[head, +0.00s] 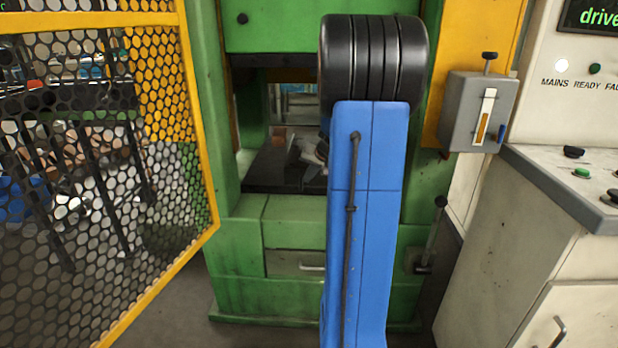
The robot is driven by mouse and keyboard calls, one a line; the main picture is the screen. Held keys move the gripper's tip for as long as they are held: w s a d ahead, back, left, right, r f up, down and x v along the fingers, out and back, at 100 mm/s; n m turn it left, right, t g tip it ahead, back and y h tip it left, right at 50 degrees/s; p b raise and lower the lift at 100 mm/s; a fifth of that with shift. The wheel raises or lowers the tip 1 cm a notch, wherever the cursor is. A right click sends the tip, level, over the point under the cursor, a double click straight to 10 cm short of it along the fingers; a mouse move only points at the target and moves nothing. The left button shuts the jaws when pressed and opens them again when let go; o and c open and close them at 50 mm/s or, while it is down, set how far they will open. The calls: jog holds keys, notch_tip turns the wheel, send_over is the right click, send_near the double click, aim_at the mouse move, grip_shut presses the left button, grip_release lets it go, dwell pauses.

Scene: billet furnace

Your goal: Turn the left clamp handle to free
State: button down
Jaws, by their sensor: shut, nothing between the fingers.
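The left clamp handle cannot be made out. The green press (295,235) stands ahead with an opening in its middle. A dark bed (275,172) lies inside the opening. A small grey metal part (322,150) shows at the edge of my blue arm, over the right side of the bed; I cannot tell what it belongs to. My arm stands upright in front of the press and hides the right part of the opening. My gripper cannot be seen; my arm blocks the view there.
A yellow-framed mesh guard (205,130) stands at the left. A grey box with a slot (470,125) and a lever (432,235) are at the right of the press. A cream control cabinet (520,240) fills the far right. Some floor shows at lower left.

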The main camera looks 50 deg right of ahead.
aim_at(300, 177)
jog(key=shift+w+a+r+n+g+h, duration=0.25)
jog(key=shift+g+h, duration=0.1)
jog(key=shift+g, duration=0.15)
jog(key=shift+w+a+r+n+g+h, duration=0.15)
jog(key=shift+w+a+g+h, duration=0.15)
jog(key=shift+g, duration=0.2)
dwell(0.4)
jog(key=shift+w+a+r, duration=0.1)
jog(key=shift+w+a, duration=0.2)
jog(key=shift+w, duration=0.15)
dwell(0.3)
jog(key=shift+w+a, duration=0.1)
jog(key=shift+w+a+f+n+g+h, duration=0.4)
jog(key=shift+w+a+g+h, duration=0.15)
jog(key=shift+g+h, duration=0.5)
jog(key=shift+w+a+f+n+g+h, duration=0.45)
jog(key=shift+w+g+h, duration=0.2)
jog(key=shift+g+h, duration=0.35)
jog(key=shift+w+a+f+n+g+h, duration=0.3)
jog(key=shift+w+a+g+h, duration=0.3)
jog(key=shift+g+h, duration=0.45)
jog(key=shift+f, duration=0.2)
jog(key=shift+a, duration=0.1)
jog(key=v, duration=0.7)
jog(key=shift+r, duration=0.35)
